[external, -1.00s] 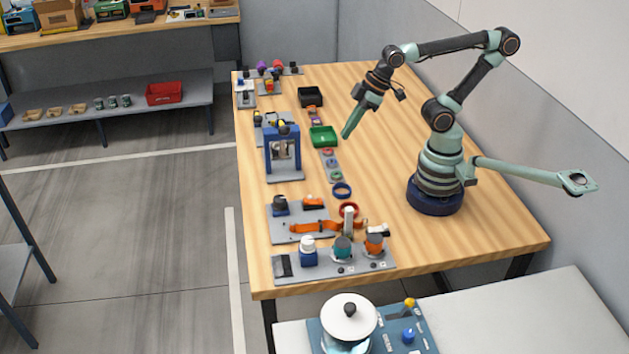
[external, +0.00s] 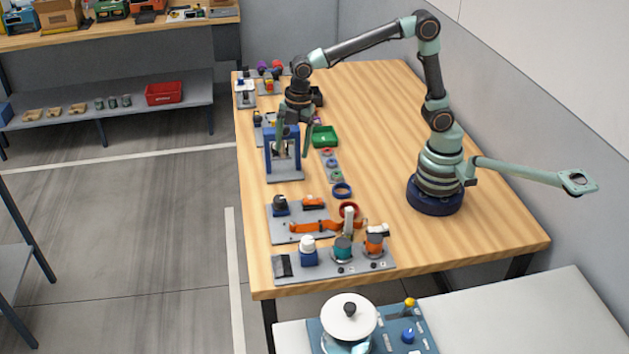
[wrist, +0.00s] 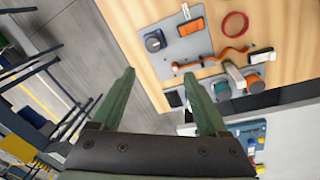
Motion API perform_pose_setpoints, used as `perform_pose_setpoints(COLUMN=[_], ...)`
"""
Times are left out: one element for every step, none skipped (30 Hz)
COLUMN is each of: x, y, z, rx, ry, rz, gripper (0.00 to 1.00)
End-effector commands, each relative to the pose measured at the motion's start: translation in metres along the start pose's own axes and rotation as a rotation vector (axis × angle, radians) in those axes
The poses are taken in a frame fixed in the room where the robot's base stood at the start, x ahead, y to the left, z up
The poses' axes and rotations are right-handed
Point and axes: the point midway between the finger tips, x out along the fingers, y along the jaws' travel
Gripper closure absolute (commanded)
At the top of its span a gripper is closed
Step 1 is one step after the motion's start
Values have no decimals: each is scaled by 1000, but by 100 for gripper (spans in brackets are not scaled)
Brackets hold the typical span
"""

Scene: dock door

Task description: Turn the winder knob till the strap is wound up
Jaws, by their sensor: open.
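A grey plate (external: 283,236) on the table's near left part carries a dark round knob (external: 280,203) on a blue base, which looks like the winder. In the wrist view the knob (wrist: 153,41) is beyond my fingertips. An orange strap (external: 313,227) lies loose and wavy along the plate's near side and runs past its right edge; it also shows in the wrist view (wrist: 210,60). Where the strap joins the winder is not clear.
A blue press-like frame (external: 270,140) stands close to my gripper. An orange block (external: 313,202) sits on the plate beside the knob. A nearer strip (external: 320,270) holds several jars. A red ring (wrist: 235,25) lies to the right.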

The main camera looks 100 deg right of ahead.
Motion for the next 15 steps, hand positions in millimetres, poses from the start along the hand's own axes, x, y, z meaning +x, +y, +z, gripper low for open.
perform_pose_setpoints(x=[13, 19, 26, 32, 36, 42, 46, 49, 52, 54, 55, 57, 59, 61, 64], y=[7, 11, 15, 18, 21, 23, 25, 26, 28, 28, 29, 29, 29, 29, 28], z=[-2, -4, -5, -6, -7, -8, -8, -9, -9, -9, -9, -9, -9, -9, -9], rx=[-63, -102, -151, -183, -213, -247, -269, -289, -308, -319, -327, -335, -338, -339, -340], ry=[-12, -17, -21, -25, -27, -29, -30, -31, -32, -32, -32, -33, -33, -33, -33], rz=[-26, -37, -52, -62, -71, -81, -88, -93, -99, -102, -105, -107, -107, -108, -109], gripper=[23, 23, 23, 23, 23, 23, 23, 23, 23, 23, 23, 23, 23, 23, 23])
